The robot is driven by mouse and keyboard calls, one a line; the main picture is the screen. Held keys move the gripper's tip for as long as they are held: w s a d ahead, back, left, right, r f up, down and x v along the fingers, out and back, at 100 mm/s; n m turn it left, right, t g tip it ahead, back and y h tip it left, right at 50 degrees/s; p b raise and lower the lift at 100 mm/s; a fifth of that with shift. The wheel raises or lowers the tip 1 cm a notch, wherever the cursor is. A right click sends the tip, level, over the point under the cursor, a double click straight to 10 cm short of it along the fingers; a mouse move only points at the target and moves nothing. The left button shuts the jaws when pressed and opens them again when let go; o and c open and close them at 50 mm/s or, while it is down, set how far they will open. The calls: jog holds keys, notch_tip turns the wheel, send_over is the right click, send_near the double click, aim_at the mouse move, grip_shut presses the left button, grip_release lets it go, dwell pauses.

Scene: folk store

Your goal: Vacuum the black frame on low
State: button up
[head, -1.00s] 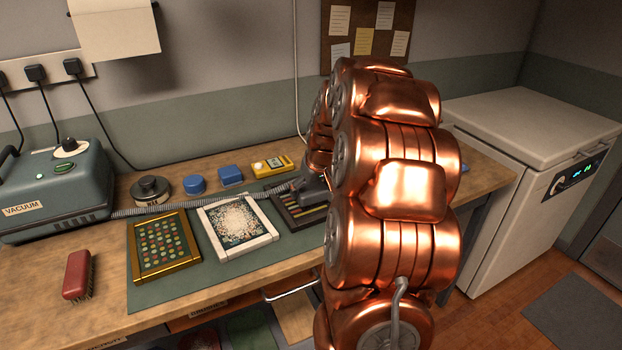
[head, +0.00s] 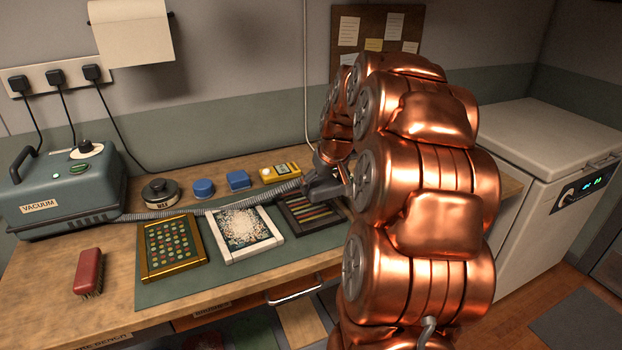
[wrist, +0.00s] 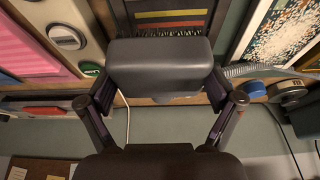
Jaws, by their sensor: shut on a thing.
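The black frame (head: 285,204) lies at the right of the green mat, with coloured stripes inside. Its right part is hidden by my arm. It also shows at the top of the wrist view (wrist: 172,31). My gripper (wrist: 162,85) is shut on the dark grey vacuum nozzle (wrist: 160,62). The nozzle (head: 324,187) is at the frame's far edge; I cannot tell whether they touch. A ribbed hose (head: 190,211) runs from it to the grey-blue vacuum (head: 60,190) at the left.
A white frame (head: 236,254) and a gold frame (head: 172,270) lie left of the black one. A red brush (head: 89,270), a dark round tin (head: 158,192), blue pieces (head: 204,188) and a yellow device (head: 281,173) are on the bench. A white cabinet (head: 545,150) stands right.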

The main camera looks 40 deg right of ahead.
jog(key=shift+r, duration=1.1)
